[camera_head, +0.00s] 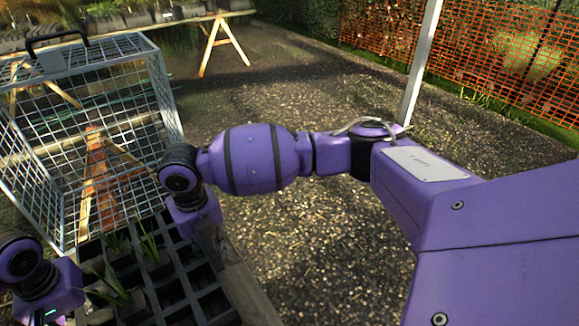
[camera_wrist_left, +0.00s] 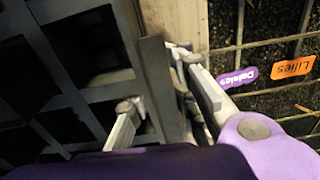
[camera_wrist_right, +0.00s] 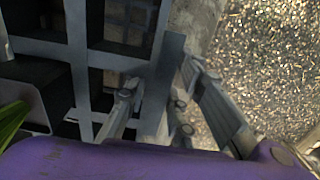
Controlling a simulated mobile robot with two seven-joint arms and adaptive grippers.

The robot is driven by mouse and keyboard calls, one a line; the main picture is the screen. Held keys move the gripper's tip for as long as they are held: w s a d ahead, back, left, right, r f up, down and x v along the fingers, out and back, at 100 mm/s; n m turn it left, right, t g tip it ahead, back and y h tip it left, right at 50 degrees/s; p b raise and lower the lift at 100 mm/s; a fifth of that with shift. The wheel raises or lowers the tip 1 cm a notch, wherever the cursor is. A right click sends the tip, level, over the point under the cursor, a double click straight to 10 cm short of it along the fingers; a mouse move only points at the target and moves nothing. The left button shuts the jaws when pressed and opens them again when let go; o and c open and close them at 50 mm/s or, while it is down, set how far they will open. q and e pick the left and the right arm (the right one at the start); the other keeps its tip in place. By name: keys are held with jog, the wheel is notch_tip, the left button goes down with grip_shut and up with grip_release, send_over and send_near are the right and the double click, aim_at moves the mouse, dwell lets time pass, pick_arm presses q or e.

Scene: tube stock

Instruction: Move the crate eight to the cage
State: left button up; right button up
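The crate (camera_head: 235,283) is a grey tray of square compartments at the lower left of the head view, some holding dark pots with green plants. No number on it can be read. The cage (camera_head: 172,98) is a wire-mesh box with a black handle on top, standing just beyond the crate. My right gripper (camera_wrist_right: 158,88) is shut on the crate's right wall, one finger on each side. My left gripper (camera_wrist_left: 157,82) is shut on the opposite wall in the same way. In the head view both fingertips are hidden behind the purple wrists.
A wooden board (camera_head: 246,284) runs along the crate's right side. Tables with plants stand at the back left. Gravel ground (camera_head: 300,250) lies open to the right, with an orange mesh fence (camera_head: 470,55) beyond.

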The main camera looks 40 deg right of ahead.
pick_arm(q)
jog(key=o, duration=0.4)
jog(key=shift+a+r, duration=0.15)
jog(key=shift+a, duration=0.05)
pick_arm(e)
jog(key=o, duration=0.3)
jog(key=shift+d+r, duration=0.15)
jog(key=shift+d, duration=0.05)
pick_arm(q)
jog(key=shift+o, duration=0.2)
jog(key=shift+d, duration=0.1)
pick_arm(e)
jog(key=shift+o, duration=0.2)
jog(key=shift+a, duration=0.15)
jog(key=shift+a+r, duration=0.15)
jog(key=shift+r, duration=0.15)
pick_arm(q)
notch_tip(320, 180, up, 12)
pick_arm(e)
notch_tip(320, 180, up, 12)
pick_arm(q)
jog(key=shift+s, duration=0.1)
jog(key=shift+r, duration=0.1)
pick_arm(e)
jog(key=shift+s, duration=0.1)
